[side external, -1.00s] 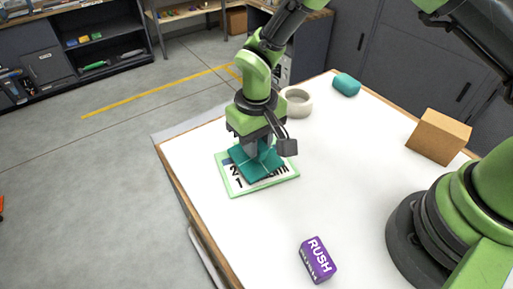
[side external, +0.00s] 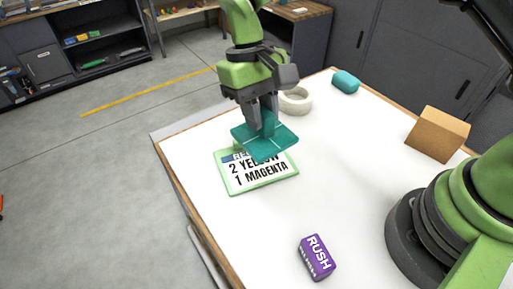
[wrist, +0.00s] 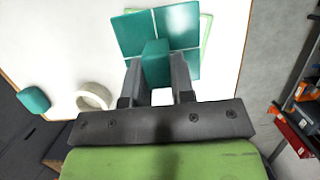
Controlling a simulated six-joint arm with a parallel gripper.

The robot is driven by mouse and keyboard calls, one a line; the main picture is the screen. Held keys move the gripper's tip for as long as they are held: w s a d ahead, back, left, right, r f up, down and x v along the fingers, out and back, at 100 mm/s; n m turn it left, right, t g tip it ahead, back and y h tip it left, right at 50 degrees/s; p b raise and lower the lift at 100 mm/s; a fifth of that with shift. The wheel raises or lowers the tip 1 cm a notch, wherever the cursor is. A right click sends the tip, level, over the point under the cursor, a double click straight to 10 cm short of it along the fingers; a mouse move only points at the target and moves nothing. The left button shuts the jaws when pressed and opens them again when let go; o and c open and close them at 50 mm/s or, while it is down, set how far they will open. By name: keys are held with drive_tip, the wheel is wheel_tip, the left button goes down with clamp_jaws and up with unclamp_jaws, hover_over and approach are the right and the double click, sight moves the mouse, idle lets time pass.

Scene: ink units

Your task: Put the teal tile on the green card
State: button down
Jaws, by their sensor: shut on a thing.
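The teal tile (side external: 272,143) is a flat square plate with a block-shaped grip on top. My gripper (side external: 262,122) is shut on that grip and holds the tile in the air, tilted in the picture, above the far part of the green card. In the wrist view the tile (wrist: 134,34) shows pale lines dividing it into quarters, with its grip between my gripper's fingers (wrist: 157,75). The green card (side external: 240,188) lies on the white table with a green border and printed text reading "2 YELLOW 1 MAGENTA"; its upper text is partly hidden by the tile.
A white tape roll (side external: 296,101) lies behind my gripper, with a teal rounded block (side external: 345,82) beyond it. A cardboard box (side external: 438,135) stands at the right. A purple RUSH block (side external: 318,258) is at the front. The table (side external: 350,170) is clear between them.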

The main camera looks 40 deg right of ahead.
wheel_tip(320, 180, down, 9)
drive_tip(key=shift+r, duration=0.1)
idle(0.3)
drive_tip(key=c, duration=1)
unclamp_jaws()
drive_tip(key=shift+f, duration=0.2)
drive_tip(key=shift+r, duration=0.1)
drive_tip(key=v, duration=1.2)
drive_tip(key=shift+r, duration=0.1)
drive_tip(key=shift+r, duration=0.1)
